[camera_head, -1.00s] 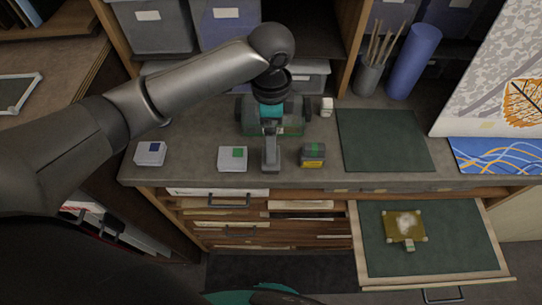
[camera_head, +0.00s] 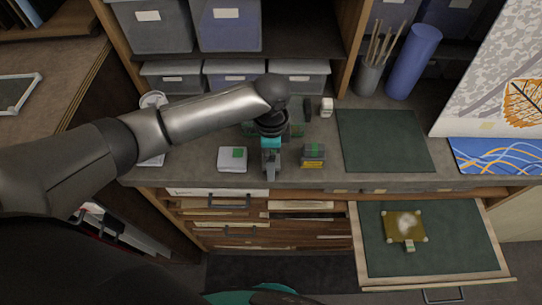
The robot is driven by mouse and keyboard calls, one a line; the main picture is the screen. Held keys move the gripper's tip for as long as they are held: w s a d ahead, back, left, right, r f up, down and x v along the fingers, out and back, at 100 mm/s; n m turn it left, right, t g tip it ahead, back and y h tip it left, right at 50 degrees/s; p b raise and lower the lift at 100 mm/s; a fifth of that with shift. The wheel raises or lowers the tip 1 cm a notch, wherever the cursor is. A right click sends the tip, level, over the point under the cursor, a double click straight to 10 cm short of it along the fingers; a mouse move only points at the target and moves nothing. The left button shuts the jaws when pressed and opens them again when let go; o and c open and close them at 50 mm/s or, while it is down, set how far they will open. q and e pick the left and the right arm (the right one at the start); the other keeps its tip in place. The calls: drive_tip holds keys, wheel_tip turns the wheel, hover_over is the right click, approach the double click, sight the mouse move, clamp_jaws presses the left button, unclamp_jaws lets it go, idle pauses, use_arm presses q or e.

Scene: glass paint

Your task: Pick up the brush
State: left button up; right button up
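No single brush stands out clearly. A grey cup (camera_head: 368,76) at the back holds several thin wooden sticks (camera_head: 381,44), which look like brush handles. My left gripper (camera_head: 271,174) points down near the bench's front edge, between a white box with a green label (camera_head: 232,158) and a dark box with a yellow label (camera_head: 313,155). It is far to the left of the cup. Its fingers look close together, and I cannot tell whether they are open or shut or hold anything. My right gripper is not in view.
A dark green mat (camera_head: 385,139) lies bare on the bench. An open drawer (camera_head: 456,251) at lower right holds an olive plate (camera_head: 404,226) with a white patch. A blue roll (camera_head: 412,62) stands beside the cup. My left arm hides part of the bench's left side.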

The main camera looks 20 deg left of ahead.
use_arm(q)
drive_tip(key=c, duration=1.2)
drive_tip(key=shift+o, duration=0.2)
wheel_tip(320, 180, up, 20)
drive_tip(key=p, duration=0.1)
drive_tip(key=o, duration=0.9)
drive_tip(key=c, duration=0.7)
